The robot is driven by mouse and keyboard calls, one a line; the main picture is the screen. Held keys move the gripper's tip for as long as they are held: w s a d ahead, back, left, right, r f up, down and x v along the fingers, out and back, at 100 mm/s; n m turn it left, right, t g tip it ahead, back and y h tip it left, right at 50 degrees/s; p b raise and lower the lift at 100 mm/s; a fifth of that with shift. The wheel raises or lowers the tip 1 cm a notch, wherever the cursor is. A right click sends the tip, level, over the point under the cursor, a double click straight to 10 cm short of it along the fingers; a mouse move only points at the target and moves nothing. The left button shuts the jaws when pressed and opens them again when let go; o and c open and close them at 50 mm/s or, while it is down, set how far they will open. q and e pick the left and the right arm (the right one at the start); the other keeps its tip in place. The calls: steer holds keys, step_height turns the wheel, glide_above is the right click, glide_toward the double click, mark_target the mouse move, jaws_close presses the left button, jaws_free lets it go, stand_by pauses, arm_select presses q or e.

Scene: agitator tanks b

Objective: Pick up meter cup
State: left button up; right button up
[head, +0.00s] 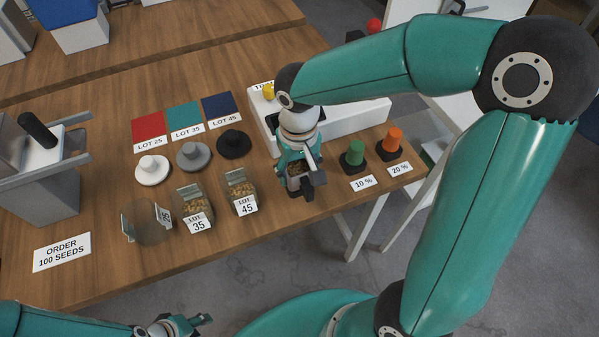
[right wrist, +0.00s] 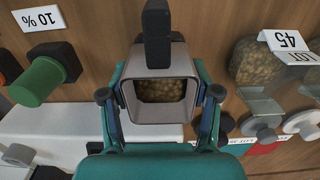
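The meter cup (right wrist: 160,110) is a grey square cup with a black handle (right wrist: 157,30); brownish seeds show inside it in the right wrist view. In the head view the cup (head: 294,183) is at the table's front edge, partly hidden by my right gripper (head: 297,165). In the right wrist view the fingers of my right gripper (right wrist: 161,94) lie against the cup's two sides, shut on it. Whether the cup touches the table cannot be told. My left gripper (head: 190,323) is low at the bottom edge, away from the table items, partly cut off; its opening is unclear.
Left of the cup stand seed boxes LOT 45 (head: 241,191) and LOT 35 (head: 194,207), and a tilted third container (head: 147,224). Green (head: 354,154) and orange (head: 391,141) knobs stand to the right. A white device (head: 350,121) lies behind.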

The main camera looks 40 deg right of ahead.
steer(key=c, duration=0.5)
steer(key=shift+r, duration=0.2)
